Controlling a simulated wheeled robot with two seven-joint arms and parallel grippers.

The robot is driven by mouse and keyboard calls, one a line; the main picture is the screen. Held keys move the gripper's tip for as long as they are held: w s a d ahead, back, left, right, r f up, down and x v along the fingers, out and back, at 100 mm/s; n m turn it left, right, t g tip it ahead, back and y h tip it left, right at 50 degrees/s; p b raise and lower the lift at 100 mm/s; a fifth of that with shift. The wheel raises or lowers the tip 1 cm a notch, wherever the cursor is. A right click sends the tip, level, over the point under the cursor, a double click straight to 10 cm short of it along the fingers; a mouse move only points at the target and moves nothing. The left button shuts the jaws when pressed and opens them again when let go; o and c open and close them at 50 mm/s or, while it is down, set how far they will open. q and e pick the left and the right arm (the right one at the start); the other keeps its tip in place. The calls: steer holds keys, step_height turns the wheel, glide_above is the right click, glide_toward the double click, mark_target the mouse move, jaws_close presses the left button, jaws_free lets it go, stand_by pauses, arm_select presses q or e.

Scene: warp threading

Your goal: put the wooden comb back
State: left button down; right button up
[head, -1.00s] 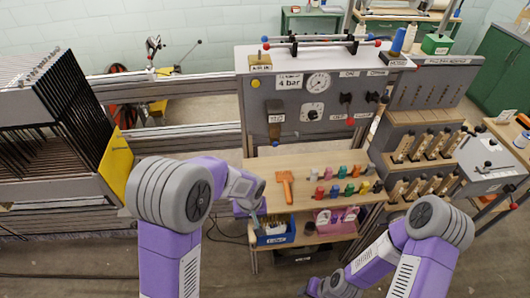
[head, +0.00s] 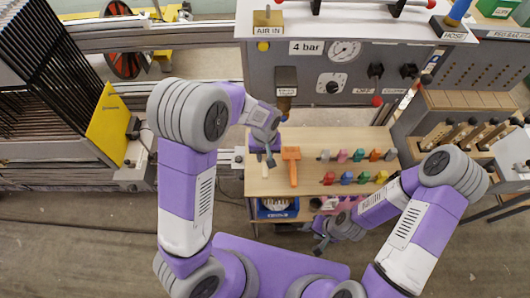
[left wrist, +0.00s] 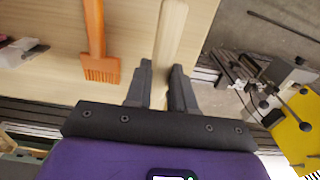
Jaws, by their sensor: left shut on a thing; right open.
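My left gripper (head: 267,158) is over the left end of the wooden bench. In the left wrist view my left gripper (left wrist: 161,75) is shut on a pale wooden piece (left wrist: 171,35), which seems to be the wooden comb. Its long plain part shows; no teeth are visible on it. In the head view it is mostly hidden by the gripper. An orange tool with a toothed end (head: 292,165) lies on the bench just right of the gripper, apart from it. The toothed end shows clearly in the left wrist view (left wrist: 101,65). My right gripper (head: 322,238) is open and empty, low in front of the bench.
Several coloured pegs stand in two rows on the bench (head: 320,140). A blue bin (head: 277,212) sits below its front edge. A grey panel with gauge and knobs (head: 345,75) rises behind. A black rack with a yellow plate (head: 108,125) stands at the left.

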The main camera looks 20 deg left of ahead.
mark_target(265, 166)
arm_select(q)
steer(key=shift+f+b, duration=2.3)
steer(key=shift+f, duration=1.2)
steer(key=shift+f, duration=0.3)
steer(key=shift+c, duration=2.4)
jaws_free()
steer(key=shift+r, duration=0.1)
steer(key=s+r+p, duration=0.1)
steer(key=r+p, duration=0.1)
steer(key=r, duration=0.1)
steer(key=s+r+p, duration=0.1)
steer(key=r+p, duration=0.1)
steer(key=r, duration=0.1)
steer(key=d+r+p, duration=0.1)
steer(key=r+p, duration=0.2)
steer(key=shift+s, duration=0.4)
steer(key=shift+f, duration=0.1)
